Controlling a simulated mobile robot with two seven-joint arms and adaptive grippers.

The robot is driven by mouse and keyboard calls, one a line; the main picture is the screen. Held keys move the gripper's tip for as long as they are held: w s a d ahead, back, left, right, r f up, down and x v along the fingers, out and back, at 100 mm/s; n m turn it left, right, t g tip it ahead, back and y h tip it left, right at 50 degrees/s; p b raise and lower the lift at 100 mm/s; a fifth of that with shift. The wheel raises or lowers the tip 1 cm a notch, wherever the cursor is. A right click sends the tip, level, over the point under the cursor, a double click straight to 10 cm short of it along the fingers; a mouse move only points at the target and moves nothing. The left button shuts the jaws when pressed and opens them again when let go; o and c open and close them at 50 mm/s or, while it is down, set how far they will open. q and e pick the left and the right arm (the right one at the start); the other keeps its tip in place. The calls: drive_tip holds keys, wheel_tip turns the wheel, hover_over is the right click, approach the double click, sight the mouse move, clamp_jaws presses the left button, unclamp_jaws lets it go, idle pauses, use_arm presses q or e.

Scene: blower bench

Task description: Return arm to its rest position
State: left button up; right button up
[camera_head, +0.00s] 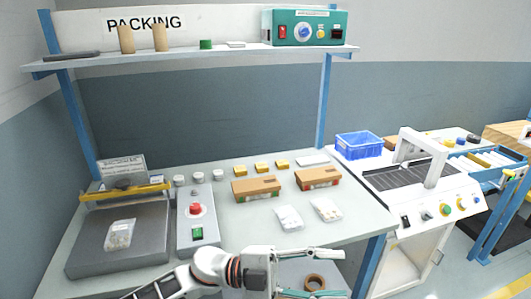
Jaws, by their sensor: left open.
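My left arm comes in from the bottom left, in front of the bench's front edge. My left gripper (322,273) is at its end, pointing right, with its two fingers spread apart and nothing between them. It is low in the head view, near the bench's front edge and in front of the two white packs. My right gripper is out of the picture.
The bench (253,223) holds a sealer (119,236) with a clear bag, a control box (197,216), two cartons (257,188) (318,179) and two white packs (289,218) (327,209). A tape roll (315,282) lies below. A machine (420,196) stands right.

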use_arm(q)
drive_tip(key=w+a+f+n+t, duration=0.3)
drive_tip(key=w+a+n+t, duration=0.35)
drive_tip(key=n+t, duration=0.75)
drive_tip(key=w+a+f+n+t+y, duration=0.2)
drive_tip(key=a+f+n+t+y, duration=0.45)
drive_tip(key=a+f+y, duration=0.35)
drive_tip(key=s+a+f+n+g+y, duration=0.3)
drive_tip(key=s+a+f, duration=0.4)
drive_tip(key=f, duration=0.3)
drive_tip(key=s+a+f+n+g+y, duration=0.3)
drive_tip(key=s+a+f, duration=0.4)
drive_tip(key=f, duration=0.4)
drive_tip(key=shift+s+a+y, duration=0.3)
drive_tip(key=shift+a+y, duration=0.2)
drive_tip(key=shift+a, duration=0.4)
drive_tip(key=shift+f, duration=0.1)
drive_tip(key=shift+c, duration=0.3)
